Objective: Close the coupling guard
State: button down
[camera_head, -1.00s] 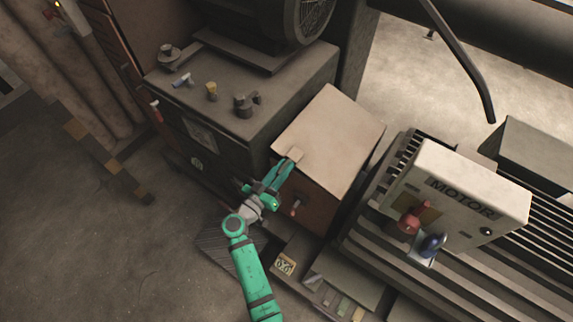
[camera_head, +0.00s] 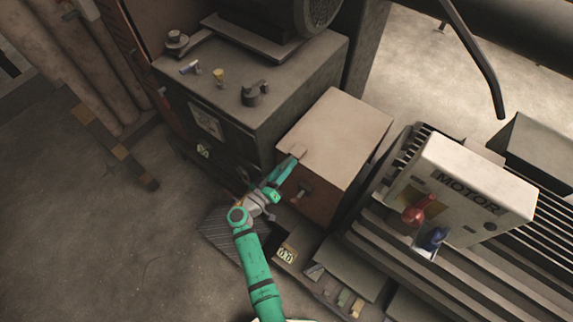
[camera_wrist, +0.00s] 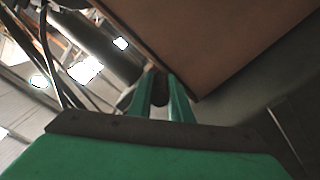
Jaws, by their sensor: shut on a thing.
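The coupling guard (camera_head: 338,128) is a box with a flat beige lid and a brown front, between the dark machine block and the motor. Its lid looks flat and lies over the box; whether it is fully down I cannot tell. A small tab (camera_head: 298,152) sits at the lid's front left edge. My gripper (camera_head: 294,160) is at this tab, its fingers close together and shut on it. In the wrist view, my gripper (camera_wrist: 160,85) meets a small dark piece beside a large brown panel of the guard (camera_wrist: 215,40). The fingertips partly hide the held piece.
A dark machine block (camera_head: 225,105) with small loose parts on top stands at left. A small handle (camera_head: 305,189) projects from the guard's front. Open floor lies at lower left.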

jog(key=c, duration=1.7)
grip_release()
jog(key=shift+s+d+f, duration=0.2)
jog(key=shift+d+f, duration=0.15)
jog(key=shift+f, duration=0.2)
jog(key=shift+c, duration=0.2)
jog(key=shift+o, duration=0.6)
jog(key=shift+w+a+r, duration=0.1)
jog(key=shift+a+r, duration=0.1)
jog(key=v, duration=1)
jog(key=shift+s+a, duration=0.25)
jog(key=shift+s, duration=0.1)
